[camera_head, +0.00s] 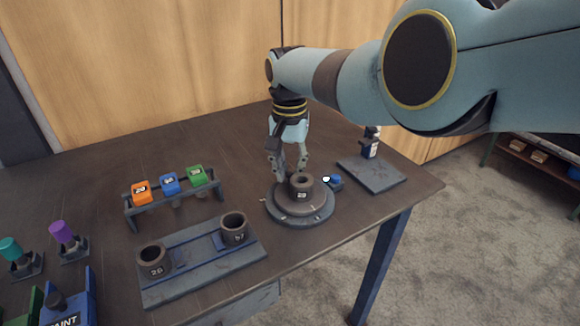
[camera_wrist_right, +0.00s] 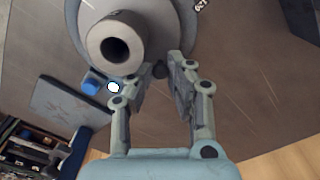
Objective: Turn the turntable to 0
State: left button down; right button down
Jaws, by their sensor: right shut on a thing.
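The round grey turntable (camera_head: 318,214) stands near the right part of the table, with pale marks at its rim. A brown flanged pipe (camera_head: 302,188) labelled 29 stands upright at its middle. My right gripper (camera_head: 291,172) reaches down at the turntable's far side, behind the pipe. In the right wrist view the turntable (camera_wrist_right: 172,14) and the pipe's open end (camera_wrist_right: 115,47) show beyond the fingers. My left gripper is not in view.
A blue piece (camera_head: 334,183) with a white spot sits just right of the turntable. A grey plate (camera_head: 378,176) with a dark fixture lies farther right. A grey base (camera_head: 205,270) holds two brown pipes. A rack (camera_head: 170,203) carries orange, blue and green blocks.

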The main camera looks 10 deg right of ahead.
jog(key=shift+w+r, duration=0.1)
jog(key=c, duration=1.2)
grip_release()
jog(key=shift+a, duration=0.15)
jog(key=shift+c, duration=0.2)
notch_tip(320, 180, up, 12)
